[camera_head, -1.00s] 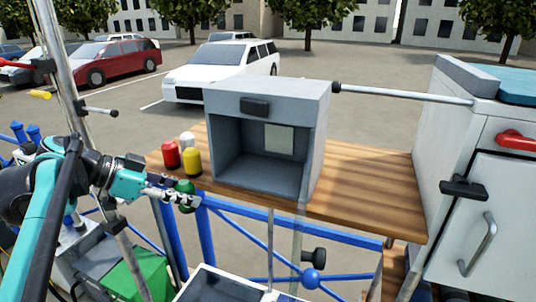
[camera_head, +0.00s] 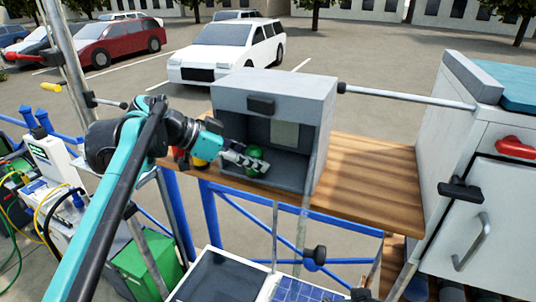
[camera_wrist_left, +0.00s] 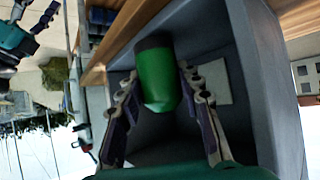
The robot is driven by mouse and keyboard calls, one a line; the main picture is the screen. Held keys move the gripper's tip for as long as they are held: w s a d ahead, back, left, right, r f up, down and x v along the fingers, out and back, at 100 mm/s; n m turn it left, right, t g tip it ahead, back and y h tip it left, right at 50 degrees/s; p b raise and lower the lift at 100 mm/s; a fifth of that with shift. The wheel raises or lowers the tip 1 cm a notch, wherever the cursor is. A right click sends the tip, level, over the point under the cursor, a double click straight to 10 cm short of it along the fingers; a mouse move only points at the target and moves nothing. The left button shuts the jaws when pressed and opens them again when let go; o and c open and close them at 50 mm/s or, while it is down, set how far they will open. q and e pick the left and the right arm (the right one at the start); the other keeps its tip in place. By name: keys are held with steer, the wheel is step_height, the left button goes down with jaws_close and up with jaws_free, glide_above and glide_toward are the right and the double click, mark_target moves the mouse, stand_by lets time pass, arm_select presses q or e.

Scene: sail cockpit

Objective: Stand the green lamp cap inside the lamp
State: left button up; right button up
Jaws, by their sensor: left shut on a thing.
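The lamp (camera_head: 325,125) is a grey box with an open front on the wooden board; it also shows in the left wrist view (camera_wrist_left: 262,90). My left gripper (camera_head: 246,160) is shut on the green lamp cap (camera_head: 255,153), at the lamp's open front. In the left wrist view the fingers flank the green cap (camera_wrist_left: 160,85), whose dark end points toward the board side. How far it is inside, and whether it touches the floor, I cannot tell. What seems my right gripper (camera_wrist_left: 28,35) shows small at that view's edge; its fingers are unclear.
The wooden board (camera_head: 370,190) is clear right of the lamp. A yellow cap (camera_head: 200,163) and a red cap (camera_head: 181,157) are partly hidden behind my left arm. A grey rod (camera_head: 410,97) runs from the lamp to the white cabinet (camera_head: 445,150). Blue rails stand below.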

arm_select(q)
steer(key=d, duration=0.2)
steer(key=w+d, duration=0.1)
steer(key=shift+w+d+r+p, duration=0.1)
steer(key=shift+w+d+p, duration=0.1)
steer(key=shift+d+p, duration=0.2)
steer(key=shift+f+p, duration=0.3)
steer(key=shift+w+f, duration=0.1)
steer(key=shift+a+f, duration=0.15)
steer(key=shift+a, duration=0.1)
steer(key=o, duration=1.3)
steer(key=shift+c, duration=0.2)
steer(key=shift+d, duration=0.15)
